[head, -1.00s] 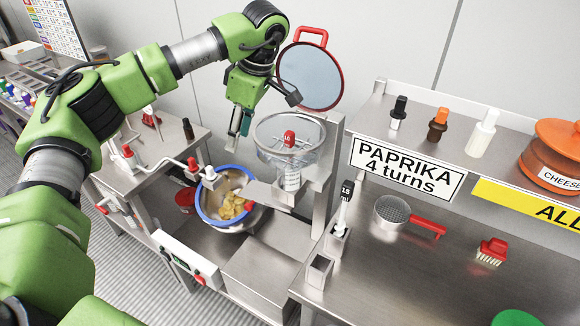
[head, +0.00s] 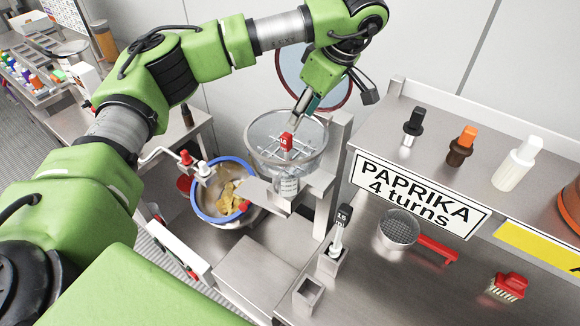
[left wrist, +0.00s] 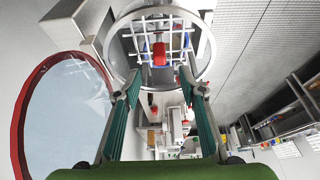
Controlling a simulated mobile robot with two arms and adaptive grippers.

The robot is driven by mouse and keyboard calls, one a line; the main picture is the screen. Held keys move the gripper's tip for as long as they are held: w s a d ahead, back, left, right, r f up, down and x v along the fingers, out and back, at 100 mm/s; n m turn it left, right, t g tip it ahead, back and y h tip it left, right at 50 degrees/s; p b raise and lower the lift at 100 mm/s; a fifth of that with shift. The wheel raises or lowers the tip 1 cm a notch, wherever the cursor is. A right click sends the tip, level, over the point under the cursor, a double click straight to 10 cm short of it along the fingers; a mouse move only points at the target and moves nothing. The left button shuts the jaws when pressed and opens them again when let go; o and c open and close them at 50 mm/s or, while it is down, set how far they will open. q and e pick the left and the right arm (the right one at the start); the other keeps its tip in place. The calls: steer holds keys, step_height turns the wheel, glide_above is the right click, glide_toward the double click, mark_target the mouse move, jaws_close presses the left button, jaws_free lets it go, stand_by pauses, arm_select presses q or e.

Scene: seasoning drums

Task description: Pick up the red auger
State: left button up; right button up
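The red auger (head: 286,141) stands in the clear round hopper (head: 262,158). Its red top, with a white number label, pokes up through a white grid, and a pale shaft part shows below the hopper. My left gripper (head: 300,108) is above the hopper's back rim, fingers pointing down, close to the red top but apart from it. In the left wrist view the two green-padded fingers (left wrist: 160,78) are spread with nothing between them. The red top (left wrist: 159,53) lies ahead of the fingertips, roughly centred between them. My right gripper is not in view.
The round red-rimmed lid (left wrist: 68,112) stands open close beside my left fingers. A metal post (head: 335,145) is right of the hopper. A blue-rimmed bowl (head: 196,204) with yellow chips sits below left. A shelf (head: 470,125) holds several shakers at right.

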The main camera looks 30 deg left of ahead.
mark_target(288, 135)
arm_select(q)
steer(key=x, duration=0.4)
steer(key=shift+s+a+p, duration=0.2)
steer(key=shift+s+p, duration=0.1)
steer(key=shift+s, duration=0.1)
steer(key=shift+w+a+f, duration=0.15)
steer(key=shift+f, duration=0.3)
steer(key=shift+w+a+f, duration=0.15)
steer(key=shift+w+f, duration=0.05)
steer(key=shift+f, duration=0.3)
steer(key=shift+a+f+p, duration=0.2)
steer(key=shift+f+p, duration=0.05)
steer(key=shift+p, duration=0.3)
steer(key=p+x, duration=0.2)
steer(key=x, duration=0.2)
steer(key=shift+w+a+p, duration=0.15)
steer(key=shift+w+p, duration=0.05)
steer(key=shift+p, duration=0.2)
steer(key=shift+a+f, duration=0.1)
steer(key=shift+f, duration=0.25)
jaws_close()
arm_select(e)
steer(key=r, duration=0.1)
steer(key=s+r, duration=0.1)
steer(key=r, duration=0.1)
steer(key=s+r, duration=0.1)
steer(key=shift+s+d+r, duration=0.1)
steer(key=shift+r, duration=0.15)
